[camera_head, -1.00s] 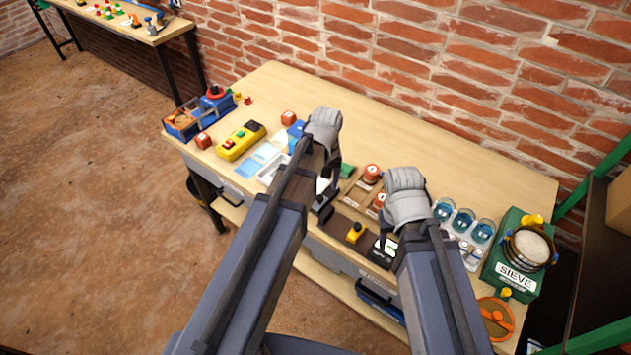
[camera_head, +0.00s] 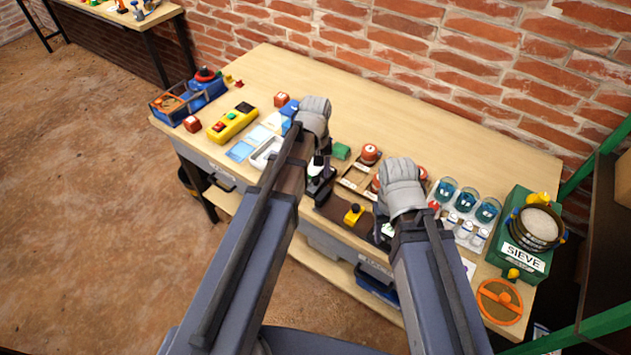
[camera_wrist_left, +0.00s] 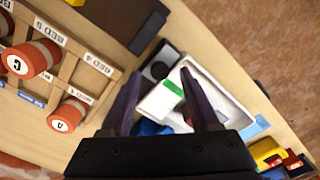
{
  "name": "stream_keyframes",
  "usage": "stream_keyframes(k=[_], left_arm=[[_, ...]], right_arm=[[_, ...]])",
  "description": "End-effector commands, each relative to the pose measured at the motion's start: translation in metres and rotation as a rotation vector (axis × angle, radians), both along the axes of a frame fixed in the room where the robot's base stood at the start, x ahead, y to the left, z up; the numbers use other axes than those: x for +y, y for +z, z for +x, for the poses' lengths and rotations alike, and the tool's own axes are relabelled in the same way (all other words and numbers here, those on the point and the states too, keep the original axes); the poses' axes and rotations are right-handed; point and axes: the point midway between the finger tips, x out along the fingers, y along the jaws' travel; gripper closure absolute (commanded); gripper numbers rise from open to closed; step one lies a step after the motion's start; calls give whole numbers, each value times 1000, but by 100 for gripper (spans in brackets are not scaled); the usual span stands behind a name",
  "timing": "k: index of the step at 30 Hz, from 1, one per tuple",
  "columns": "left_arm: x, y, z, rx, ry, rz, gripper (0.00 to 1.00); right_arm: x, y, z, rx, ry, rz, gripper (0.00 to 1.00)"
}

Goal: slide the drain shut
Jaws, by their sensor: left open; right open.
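No part labelled as a drain is readable. A yellow knob (camera_head: 353,214) stands on a brown strip (camera_head: 333,205) at the table's front edge. A green box marked SIEVE (camera_head: 518,257) stands at the right end, with a round pan (camera_head: 535,227) on top and a small yellow knob (camera_head: 513,273) low on its front. My left gripper (camera_wrist_left: 161,73) is open above a white tray (camera_wrist_left: 222,96); a white and green piece (camera_wrist_left: 165,95) shows between its fingers. My right gripper (camera_head: 383,222) is open near the front edge, right of the yellow knob; its fingertips are partly hidden.
Blue cups (camera_head: 466,199) in a clear rack stand left of the sieve box. An orange-ringed disc (camera_head: 499,302) lies before it. A yellow control box (camera_head: 232,122) stands left. The table's back is clear.

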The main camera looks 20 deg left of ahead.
Motion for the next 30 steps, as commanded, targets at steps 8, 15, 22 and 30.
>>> stream_keyframes(k=[8,15,22,30], left_arm=[[0,-14,0,0,0,0,38],[0,-14,0,0,0,0,46],[0,-14,0,0,0,0,72],[0,-14,0,0,0,0,100]], right_arm=[[0,-14,0,0,0,0,50],[0,-14,0,0,0,0,50],[0,-14,0,0,0,0,50],[0,-14,0,0,0,0,50]])
